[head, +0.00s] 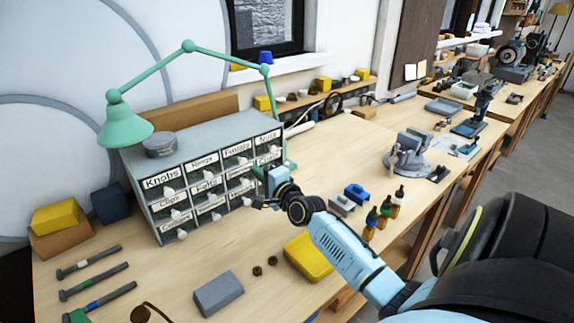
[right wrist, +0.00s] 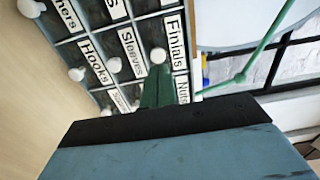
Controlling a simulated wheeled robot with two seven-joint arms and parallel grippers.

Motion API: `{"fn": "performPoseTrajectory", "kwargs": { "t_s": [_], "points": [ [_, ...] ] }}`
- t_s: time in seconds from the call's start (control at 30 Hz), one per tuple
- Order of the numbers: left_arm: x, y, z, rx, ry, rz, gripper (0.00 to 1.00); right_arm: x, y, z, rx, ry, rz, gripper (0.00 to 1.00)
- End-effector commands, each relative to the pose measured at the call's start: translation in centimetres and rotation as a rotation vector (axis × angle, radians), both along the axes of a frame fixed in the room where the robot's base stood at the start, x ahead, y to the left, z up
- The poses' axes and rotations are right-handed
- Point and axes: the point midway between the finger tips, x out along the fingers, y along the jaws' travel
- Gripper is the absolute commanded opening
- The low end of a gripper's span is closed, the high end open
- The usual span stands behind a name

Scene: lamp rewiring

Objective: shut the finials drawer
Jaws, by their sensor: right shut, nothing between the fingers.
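The grey drawer cabinet (head: 158,190) stands on the bench with rows of small labelled drawers and white knobs. The finials drawer (head: 236,148) is in its top row, between a drawer to its left and the nuts drawer (head: 268,138). In the right wrist view the "Finials" label (right wrist: 175,46) and its white knob show just beyond my fingertips. My right gripper (head: 262,181) is in front of the cabinet's right part. Its green fingers (right wrist: 158,88) are shut and empty, close to the finials front; contact cannot be told. How far the drawer stands out is unclear.
A green lamp (head: 125,125) arches over the cabinet. A yellow box (head: 308,256), a grey block (head: 218,294) and small bottles (head: 385,208) lie on the bench near my right arm.

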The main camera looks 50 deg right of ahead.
Motion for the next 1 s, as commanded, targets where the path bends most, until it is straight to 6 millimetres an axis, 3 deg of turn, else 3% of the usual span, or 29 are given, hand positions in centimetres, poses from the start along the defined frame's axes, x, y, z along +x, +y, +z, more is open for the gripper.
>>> {"fn": "performPoseTrajectory", "kwargs": {
  "t_s": [0.2,0.4,0.6,1.0],
  "points": [
    [-1.1,0.1,-0.3,0.001,0.015,0.0,0.0,-4.9,0.8,-0.3,0.001,0.003,0.001,0.0],
    [-0.5,0.1,-0.5,0.002,0.008,0.0,0.0,-8.0,1.2,-0.4,0.002,0.004,0.001,0.0],
    [-0.4,0.1,-0.6,0.001,0.007,0.0,0.0,-9.3,1.4,-0.2,0.001,0.003,0.001,0.0],
    [-0.1,0.1,-0.6,0.0,0.002,0.0,0.0,-9.5,1.4,-0.3,0.002,0.004,0.001,0.0]
  ]
}}
